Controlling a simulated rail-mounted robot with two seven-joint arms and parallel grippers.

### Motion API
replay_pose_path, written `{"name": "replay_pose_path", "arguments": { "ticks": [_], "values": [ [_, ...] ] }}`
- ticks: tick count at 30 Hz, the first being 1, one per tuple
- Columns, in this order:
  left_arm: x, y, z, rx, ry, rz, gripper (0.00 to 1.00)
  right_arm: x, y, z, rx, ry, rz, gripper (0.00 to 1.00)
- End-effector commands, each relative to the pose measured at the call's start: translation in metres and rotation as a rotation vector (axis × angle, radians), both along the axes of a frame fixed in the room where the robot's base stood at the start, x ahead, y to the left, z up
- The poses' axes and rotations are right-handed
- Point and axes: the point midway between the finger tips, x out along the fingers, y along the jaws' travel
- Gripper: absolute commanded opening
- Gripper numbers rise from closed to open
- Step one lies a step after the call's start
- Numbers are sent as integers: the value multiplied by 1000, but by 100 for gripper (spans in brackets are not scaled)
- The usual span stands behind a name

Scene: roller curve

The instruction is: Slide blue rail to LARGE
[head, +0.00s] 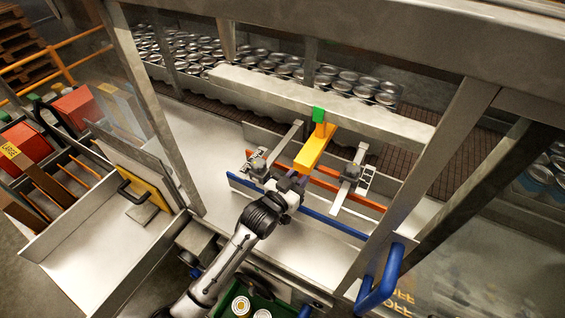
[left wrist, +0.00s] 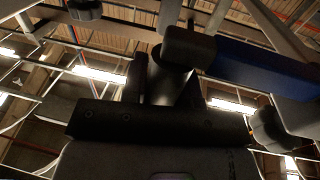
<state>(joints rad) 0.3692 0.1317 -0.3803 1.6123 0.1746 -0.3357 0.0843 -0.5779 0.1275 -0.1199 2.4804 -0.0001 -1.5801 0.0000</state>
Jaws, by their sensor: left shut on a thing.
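The blue rail (head: 330,222) runs diagonally across the steel bed in the head view, in front of the orange rail (head: 370,201). My left gripper (head: 290,181) is at the blue rail, left of its middle. In the left wrist view the blue rail (left wrist: 262,68) is at the upper right, beside a dark round knob (left wrist: 168,78) between the fingers. My left gripper (left wrist: 180,75) is shut on this knob, which seems to belong to the rail. The arm hides part of the rail. No LARGE mark is readable near the rail. My right gripper is not in view.
Metal brackets (head: 350,175) stand on both sides of my gripper. Steel posts and a blue handle (head: 380,280) bound the right. Many cans (head: 345,85) fill the back. A green crate (head: 262,302) stands in front.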

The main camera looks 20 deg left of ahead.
Motion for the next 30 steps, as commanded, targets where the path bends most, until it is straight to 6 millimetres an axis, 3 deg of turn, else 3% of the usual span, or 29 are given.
{"name": "replay_pose_path", "arguments": {
  "ticks": [10,11,19,30],
  "values": [
    [-3,-5,2,-1,-5,-10,0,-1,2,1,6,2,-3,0],
    [-3,-5,2,-1,-5,-10,28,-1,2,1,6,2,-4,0],
    [-3,-5,1,-1,-3,-9,53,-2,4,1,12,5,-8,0],
    [-11,-1,-1,0,0,-8,53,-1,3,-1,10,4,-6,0]
  ]
}}
